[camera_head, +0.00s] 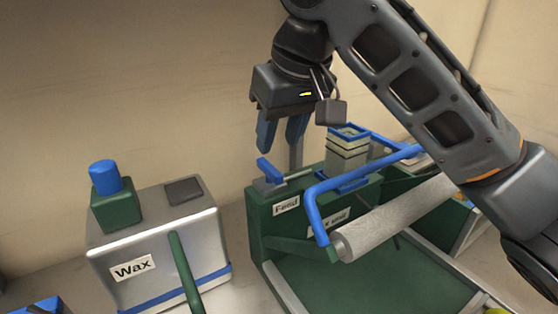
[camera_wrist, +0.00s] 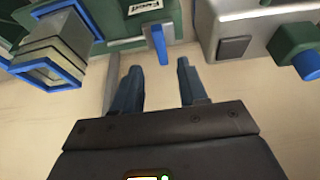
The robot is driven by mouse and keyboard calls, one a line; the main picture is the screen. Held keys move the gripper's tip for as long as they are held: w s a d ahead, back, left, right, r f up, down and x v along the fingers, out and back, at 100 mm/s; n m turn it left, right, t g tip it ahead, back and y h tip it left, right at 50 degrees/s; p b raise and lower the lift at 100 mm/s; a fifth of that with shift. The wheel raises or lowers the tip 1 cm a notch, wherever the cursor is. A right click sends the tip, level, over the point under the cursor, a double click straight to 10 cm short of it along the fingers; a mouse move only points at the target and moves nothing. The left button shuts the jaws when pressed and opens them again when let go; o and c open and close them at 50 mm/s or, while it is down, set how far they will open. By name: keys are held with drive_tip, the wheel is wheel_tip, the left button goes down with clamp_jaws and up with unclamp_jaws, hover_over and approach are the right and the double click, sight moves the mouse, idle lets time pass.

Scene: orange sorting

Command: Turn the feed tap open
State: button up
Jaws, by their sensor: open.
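The feed tap is a small blue lever (camera_head: 270,170) on top of the green machine, just above its "Feed" label (camera_head: 286,205). In the wrist view the blue lever (camera_wrist: 158,45) sits ahead of the fingertips, roughly between their lines. My gripper (camera_head: 282,140) points down above and a little behind the lever, with its two blue-grey fingers apart and nothing between them. In the wrist view my gripper (camera_wrist: 160,68) is also open and empty. The fingers look apart from the lever.
A grey "Wax" box (camera_head: 155,255) with a blue-capped green knob (camera_head: 112,195) stands left. A square blue-rimmed column (camera_head: 348,155), a blue bar (camera_head: 318,210) and a grey roller (camera_head: 395,218) are right of the lever. A beige wall (camera_head: 130,80) is behind.

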sight(270, 167)
drive_tip(key=x, duration=0.7)
drive_tip(key=shift+w+a+f, duration=0.1)
drive_tip(key=shift+a, duration=0.05)
drive_tip(key=shift+c, duration=0.3)
clamp_jaws()
